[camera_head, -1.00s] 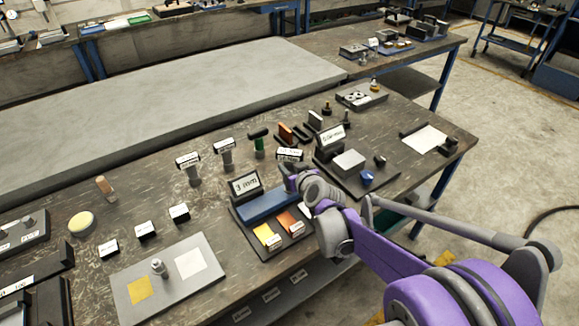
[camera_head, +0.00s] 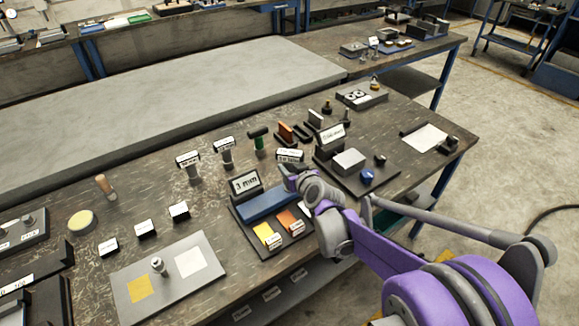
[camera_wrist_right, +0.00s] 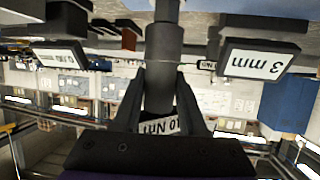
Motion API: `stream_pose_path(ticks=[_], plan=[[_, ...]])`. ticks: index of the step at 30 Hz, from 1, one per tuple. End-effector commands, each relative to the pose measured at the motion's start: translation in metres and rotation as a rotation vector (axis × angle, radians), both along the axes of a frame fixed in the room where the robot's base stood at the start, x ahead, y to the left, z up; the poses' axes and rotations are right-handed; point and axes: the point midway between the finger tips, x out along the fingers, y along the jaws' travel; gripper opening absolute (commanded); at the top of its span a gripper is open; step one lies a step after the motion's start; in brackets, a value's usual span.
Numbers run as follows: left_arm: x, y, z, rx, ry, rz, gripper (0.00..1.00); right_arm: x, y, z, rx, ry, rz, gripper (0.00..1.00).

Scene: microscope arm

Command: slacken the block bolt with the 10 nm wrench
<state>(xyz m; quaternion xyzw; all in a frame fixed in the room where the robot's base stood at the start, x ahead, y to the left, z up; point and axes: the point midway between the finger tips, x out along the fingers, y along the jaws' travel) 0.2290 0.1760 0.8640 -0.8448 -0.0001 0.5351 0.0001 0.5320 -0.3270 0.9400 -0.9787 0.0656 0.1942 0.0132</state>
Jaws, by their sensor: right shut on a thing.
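My right gripper (camera_head: 291,173) is at the back edge of the blue fixture with the "3 mm" sign, beside the "3 mm" sign. In the right wrist view, which is upside down, its fingers (camera_wrist_right: 157,105) are shut on a dark grey cylindrical tool, the 10 Nm wrench (camera_wrist_right: 164,55). A partly covered label between the fingers reads about "10 Nm". In the head view the wrench's label (camera_head: 290,156) shows just behind the gripper; its lower end is hidden. I cannot tell which part is the block bolt. My left gripper is not in view.
The "3 mm" sign (camera_head: 244,183) stands over the blue block (camera_head: 266,205), with yellow and orange patches in front. Two similar labelled tools (camera_head: 190,170) (camera_head: 227,155) stand to the left. A dark plate with a grey block (camera_head: 349,161) and a blue knob (camera_head: 367,177) lies to the right.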

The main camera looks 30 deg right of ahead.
Motion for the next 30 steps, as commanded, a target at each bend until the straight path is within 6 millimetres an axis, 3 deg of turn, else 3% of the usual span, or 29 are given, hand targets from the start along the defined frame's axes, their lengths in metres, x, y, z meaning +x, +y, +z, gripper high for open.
stream_pose_path(ticks=[30], plan=[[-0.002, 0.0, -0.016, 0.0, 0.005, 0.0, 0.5, 0.0, 0.0, -0.024, 0.0, -0.001, 0.0, 0.0]])
